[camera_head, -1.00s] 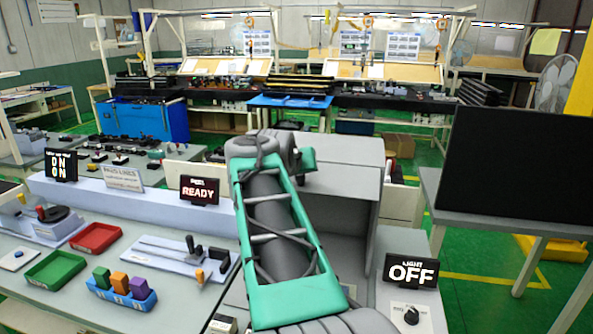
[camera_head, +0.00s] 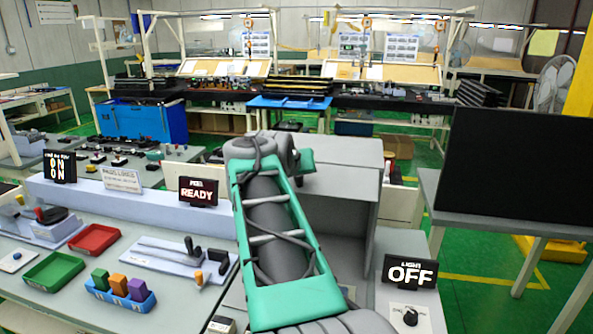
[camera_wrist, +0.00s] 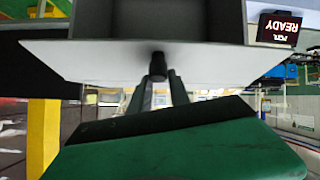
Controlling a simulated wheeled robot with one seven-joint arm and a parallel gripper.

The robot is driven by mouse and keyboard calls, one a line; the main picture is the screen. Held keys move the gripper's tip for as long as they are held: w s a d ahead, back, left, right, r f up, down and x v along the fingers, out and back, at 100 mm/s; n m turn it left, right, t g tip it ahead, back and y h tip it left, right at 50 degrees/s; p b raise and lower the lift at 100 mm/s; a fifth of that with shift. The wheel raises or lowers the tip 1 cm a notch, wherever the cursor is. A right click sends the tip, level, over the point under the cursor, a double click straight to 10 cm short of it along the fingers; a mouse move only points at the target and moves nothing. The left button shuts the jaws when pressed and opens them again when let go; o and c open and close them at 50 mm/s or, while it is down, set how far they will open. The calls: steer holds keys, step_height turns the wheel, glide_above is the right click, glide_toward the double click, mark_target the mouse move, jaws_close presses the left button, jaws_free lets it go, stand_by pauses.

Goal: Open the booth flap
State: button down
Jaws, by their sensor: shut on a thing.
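The grey booth (camera_head: 345,158) stands behind my arm in the head view, its open, shaded inside facing forward. In the wrist view the flap is a wide pale panel (camera_wrist: 95,58) across the booth's dark opening. A dark knob (camera_wrist: 157,62) sticks out near the middle of the flap's edge. My gripper (camera_wrist: 162,77) is shut on this knob, its two thin fingers reaching it from below in the picture. In the head view my arm hides the gripper and the knob.
A READY sign (camera_head: 198,191) stands left of my arm. Trays (camera_head: 53,270), a lever unit (camera_head: 165,256) and coloured blocks (camera_head: 119,283) lie on the left bench. A large black screen (camera_head: 518,165) stands far right.

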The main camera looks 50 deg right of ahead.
steer(key=shift+s+d, duration=0.1)
steer(key=shift+s, duration=0.05)
steer(key=c, duration=1.5)
jaws_free()
steer(key=shift+s+d, duration=0.1)
steer(key=shift+d, duration=0.05)
steer(key=o, duration=0.3)
steer(key=shift+a, duration=0.25)
steer(key=b+v, duration=0.1)
steer(key=v, duration=0.6)
steer(key=shift+a+r+b, duration=0.15)
steer(key=shift+r+b, duration=0.05)
steer(key=shift+b, duration=0.1)
